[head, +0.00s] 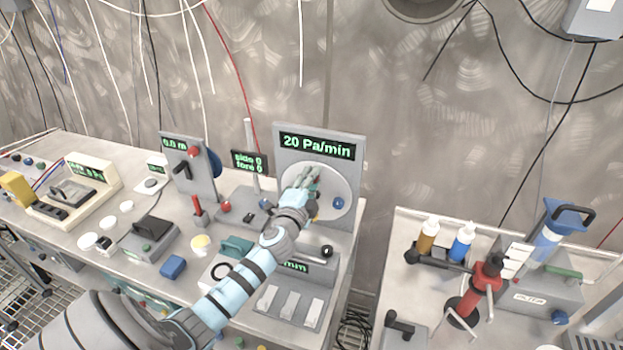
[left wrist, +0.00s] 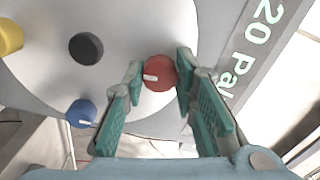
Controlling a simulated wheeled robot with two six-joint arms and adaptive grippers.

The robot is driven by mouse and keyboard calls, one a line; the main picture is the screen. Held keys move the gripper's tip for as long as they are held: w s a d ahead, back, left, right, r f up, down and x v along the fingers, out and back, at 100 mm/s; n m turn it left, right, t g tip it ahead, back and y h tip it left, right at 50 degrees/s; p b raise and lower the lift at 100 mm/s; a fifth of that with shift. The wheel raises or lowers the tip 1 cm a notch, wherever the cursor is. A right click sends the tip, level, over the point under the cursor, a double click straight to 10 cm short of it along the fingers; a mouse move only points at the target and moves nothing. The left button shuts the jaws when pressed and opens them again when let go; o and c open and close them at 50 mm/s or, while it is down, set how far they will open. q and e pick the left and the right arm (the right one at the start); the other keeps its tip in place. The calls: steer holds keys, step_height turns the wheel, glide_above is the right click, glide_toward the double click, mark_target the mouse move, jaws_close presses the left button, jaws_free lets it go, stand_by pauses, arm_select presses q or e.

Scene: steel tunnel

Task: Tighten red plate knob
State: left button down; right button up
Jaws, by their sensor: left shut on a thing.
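The red knob (left wrist: 159,73) sits on a round grey-white plate (left wrist: 135,20) and has a white mark on its face. My left gripper (left wrist: 161,72) has one finger on each side of the red knob and is shut on it. In the head view my left gripper (head: 308,178) reaches the upper part of the round plate (head: 343,186) and mostly hides the red knob. Above the plate a green display (head: 317,147) reads 20 Pa/min. My right gripper is not in view.
A blue knob (left wrist: 82,113), a black knob (left wrist: 86,48) and a yellow knob (left wrist: 8,37) share the plate. A panel with a lever (head: 187,163) stands left of it. The right table (head: 432,300) holds bottles and a red tool (head: 487,275).

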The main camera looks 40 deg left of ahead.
arm_select(q)
steer(key=shift+m, duration=0.6)
steer(key=c, duration=1.3)
jaws_free()
steer(key=shift+s, duration=0.1)
steer(key=v, duration=1.2)
